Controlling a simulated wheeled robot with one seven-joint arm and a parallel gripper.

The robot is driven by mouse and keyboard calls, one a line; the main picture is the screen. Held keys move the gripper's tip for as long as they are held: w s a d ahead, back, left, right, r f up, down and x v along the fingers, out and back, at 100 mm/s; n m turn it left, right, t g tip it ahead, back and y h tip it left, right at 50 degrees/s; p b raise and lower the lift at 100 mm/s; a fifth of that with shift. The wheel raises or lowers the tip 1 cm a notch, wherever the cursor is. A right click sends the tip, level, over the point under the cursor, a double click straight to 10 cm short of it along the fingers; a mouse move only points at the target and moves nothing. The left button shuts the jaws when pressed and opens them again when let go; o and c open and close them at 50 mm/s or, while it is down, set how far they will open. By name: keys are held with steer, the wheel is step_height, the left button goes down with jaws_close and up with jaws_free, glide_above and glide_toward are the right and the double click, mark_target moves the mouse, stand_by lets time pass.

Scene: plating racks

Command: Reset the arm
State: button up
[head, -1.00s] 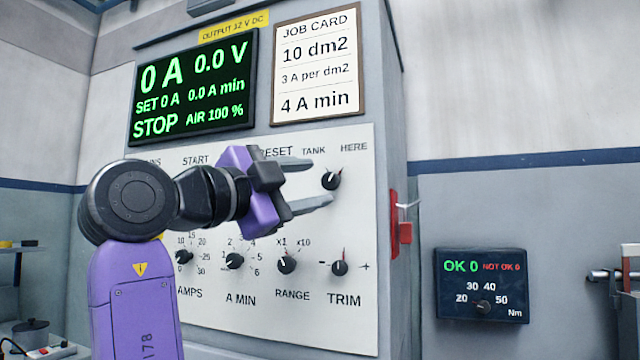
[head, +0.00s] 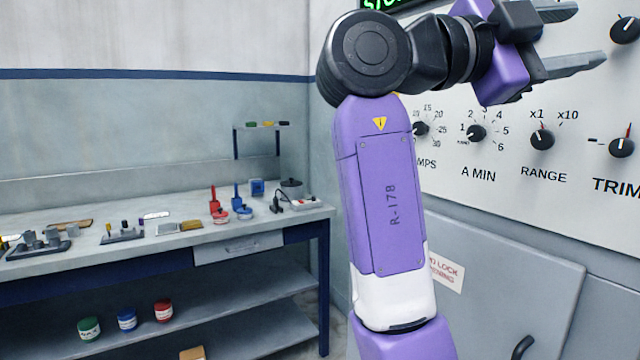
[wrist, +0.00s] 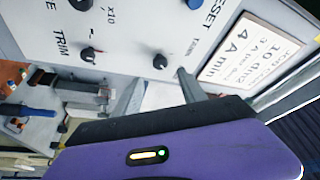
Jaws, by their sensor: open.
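My gripper (head: 585,40) is at the upper right of the head view, in front of the white control panel (head: 470,185). Its two grey fingers are apart, with nothing between them. The wrist view shows the fingers (wrist: 158,95) spread, with the panel beyond. The range knob (head: 542,139) and trim knob (head: 621,146) are below the gripper in the head view. The tank knob (head: 627,28) is to the right of the fingertips. The job card (wrist: 252,50) shows in the wrist view. Whether the fingers touch the panel is hard to tell.
A workbench (head: 255,222) stands at the left, with small parts, red and blue tools and a dark pot (head: 292,188) on it. Several coloured tins (head: 127,319) sit on its lower shelf. A grey cabinet door (head: 510,290) is below the panel.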

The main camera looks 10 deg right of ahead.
steer(key=w+a+r+n+t+h, duration=0.2)
steer(key=w+r+n+t, duration=0.25)
steer(key=n+t, duration=0.2)
steer(key=w+a+f+n+t+y, duration=0.45)
steer(key=w+f+n+t, duration=0.3)
steer(key=n+t, duration=0.25)
steer(key=a+f+n+t+y+p, duration=0.1)
steer(key=a+f+n+t+y, duration=0.35)
steer(key=f, duration=0.75)
steer(key=a+f+n+t+y+p, duration=0.2)
steer(key=a+f+n+y, duration=0.3)
steer(key=f+n+y, duration=0.6)
steer(key=s+a+f+n+g+y+p, duration=0.1)
steer(key=s+a+f+y+p, duration=0.15)
steer(key=s+f, duration=1.2)
steer(key=s+d+f+m+g+p, duration=0.1)
steer(key=s+f+g, duration=0.1)
steer(key=s, duration=0.7)
steer(key=s+d+f+g+p, duration=0.1)
steer(key=s+f, duration=0.4)
steer(key=s, duration=0.5)
steer(key=s+d+f+m+g+p, duration=0.1)
steer(key=s+d+f+g, duration=0.1)
steer(key=s, duration=0.8)
steer(key=shift+s+d+f+m+g, duration=0.15)
steer(key=shift+d+f+m+g, duration=0.2)
steer(key=shift+f+g, duration=0.65)
